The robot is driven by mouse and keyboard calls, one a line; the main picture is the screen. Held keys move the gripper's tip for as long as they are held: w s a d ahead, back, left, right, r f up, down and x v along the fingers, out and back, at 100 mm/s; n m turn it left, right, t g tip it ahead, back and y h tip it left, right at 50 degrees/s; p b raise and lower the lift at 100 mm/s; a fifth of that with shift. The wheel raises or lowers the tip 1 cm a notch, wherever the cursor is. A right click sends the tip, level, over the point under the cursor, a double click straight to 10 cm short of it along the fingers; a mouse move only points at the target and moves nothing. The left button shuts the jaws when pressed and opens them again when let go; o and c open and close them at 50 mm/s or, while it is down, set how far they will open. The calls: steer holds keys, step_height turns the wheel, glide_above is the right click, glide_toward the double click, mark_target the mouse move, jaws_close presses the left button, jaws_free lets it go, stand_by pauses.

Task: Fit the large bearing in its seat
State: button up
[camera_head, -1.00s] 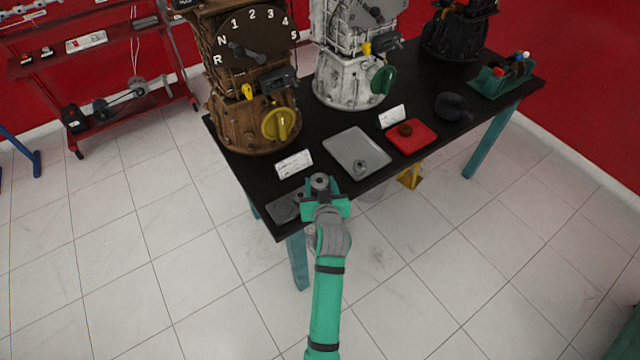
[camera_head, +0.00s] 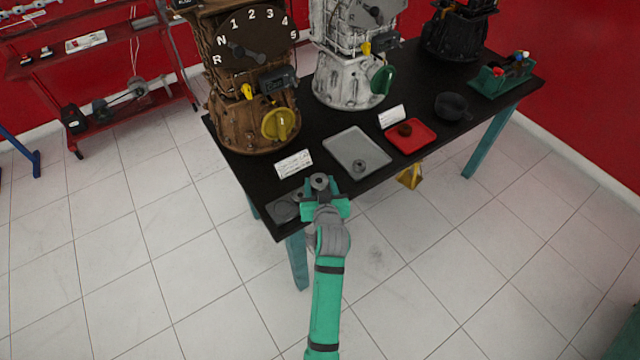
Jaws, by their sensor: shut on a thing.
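My gripper (camera_head: 322,192) is at the front left edge of the black table, shut on a grey ring-shaped part, which looks like the large bearing (camera_head: 320,182). The bearing shows just beyond the fingertips, with a dark hole in its top. A dark grey plate (camera_head: 284,210) with a round mark lies at the table's front left corner, just left of the gripper; it may be the seat. A small grey ring (camera_head: 298,196) shows between that plate and the gripper. The gripper hides part of this area, and I cannot tell whether the bearing touches anything.
A grey tray (camera_head: 345,142) with a small ring (camera_head: 358,165) and a red tray (camera_head: 424,134) with a brown part lie to the right. Brown (camera_head: 225,120) and white (camera_head: 340,80) engine trainers stand behind. A black bowl (camera_head: 451,106) and a green rack (camera_head: 492,84) are farther right.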

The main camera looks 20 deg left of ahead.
steer(key=shift+f, duration=0.95)
stand_by(0.7)
steer(key=o, duration=1.3)
steer(key=shift+a, duration=0.1)
steer(key=shift+s+a+f, duration=0.1)
steer(key=shift+s+f, duration=0.1)
steer(key=shift+w+d+r+v, duration=0.1)
steer(key=shift+v, duration=1.7)
steer(key=shift+w+d+r+v, duration=0.1)
steer(key=shift+r+v, duration=0.05)
steer(key=shift+v, duration=1.65)
steer(key=shift+w+d+r+v, duration=0.1)
steer(key=shift+v, duration=1.75)
